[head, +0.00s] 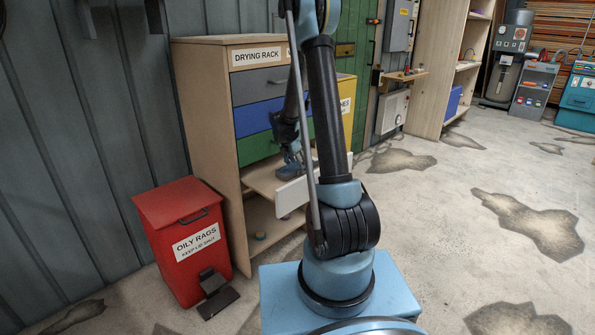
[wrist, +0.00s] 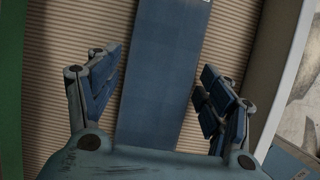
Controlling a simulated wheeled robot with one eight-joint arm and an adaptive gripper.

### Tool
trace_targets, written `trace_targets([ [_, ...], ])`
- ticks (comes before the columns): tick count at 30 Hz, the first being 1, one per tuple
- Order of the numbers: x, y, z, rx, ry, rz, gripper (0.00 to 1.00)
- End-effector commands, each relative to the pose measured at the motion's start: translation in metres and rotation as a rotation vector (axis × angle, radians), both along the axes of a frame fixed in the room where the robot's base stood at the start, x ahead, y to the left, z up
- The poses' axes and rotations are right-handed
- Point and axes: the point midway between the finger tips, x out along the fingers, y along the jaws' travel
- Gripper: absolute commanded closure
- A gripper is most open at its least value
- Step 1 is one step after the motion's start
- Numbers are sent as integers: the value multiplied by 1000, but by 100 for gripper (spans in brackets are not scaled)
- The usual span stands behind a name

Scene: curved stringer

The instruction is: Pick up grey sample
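A long flat slate grey-blue piece (wrist: 165,80), which looks like the grey sample, lies on a ribbed beige drawer floor (wrist: 65,20) in the wrist view. Its upper end runs out of the picture and its lower end is hidden behind my gripper's body. My gripper (wrist: 160,75) is open, with one finger on each side of the piece and a gap on both sides. I cannot tell how far above the piece the fingers are. In the head view my gripper (head: 291,152) is low over the open white-fronted drawer (head: 318,184); the piece cannot be made out there.
The drawer belongs to the wooden drying rack (head: 205,110), below its grey, blue and green drawers. A pale drawer wall (wrist: 285,75) stands close to the right finger. A red oily rags bin (head: 185,240) stands left of the rack. The floor to the right is open.

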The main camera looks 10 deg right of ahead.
Motion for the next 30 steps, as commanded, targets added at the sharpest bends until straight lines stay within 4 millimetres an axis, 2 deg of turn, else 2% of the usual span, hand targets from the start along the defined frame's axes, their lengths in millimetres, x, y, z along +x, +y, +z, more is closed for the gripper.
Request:
trace_targets([
  [1,0,0,0,0,0,0,48],
  [4,0,0,0,0,0,0,70],
  [5,0,0,0,0,0,0,73],
  [17,0,0,6,0,0,0,73],
  [23,-1,0,31,0,0,0,73],
  [30,-1,0,85,0,0,0,73],
])
